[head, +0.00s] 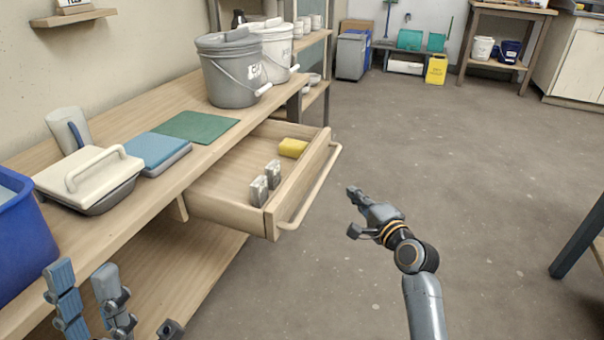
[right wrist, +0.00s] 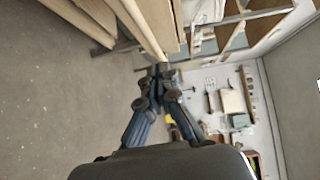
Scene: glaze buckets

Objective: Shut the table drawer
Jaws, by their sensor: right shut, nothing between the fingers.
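The wooden table drawer (head: 225,190) is pulled out from the table (head: 178,95). Its long pale bar handle (head: 312,190) runs along the front. Inside are a yellow sponge (head: 293,148) and two small grey-white blocks (head: 265,184). My right gripper (head: 352,210) is shut and empty, to the right of the handle and apart from it in the head view. Its closed fingertips show in the right wrist view (right wrist: 157,75), close to pale wooden edges that I cannot identify surely. My left gripper (head: 88,280) is at the bottom left with its fingers apart, empty.
On the table stand a grey bucket (head: 230,80), a white bucket (head: 277,50), a green mat (head: 195,127), a blue-topped box (head: 155,150), a lidded tray (head: 88,180) and a blue tub (head: 20,240). The floor (head: 440,150) right of the drawer is clear.

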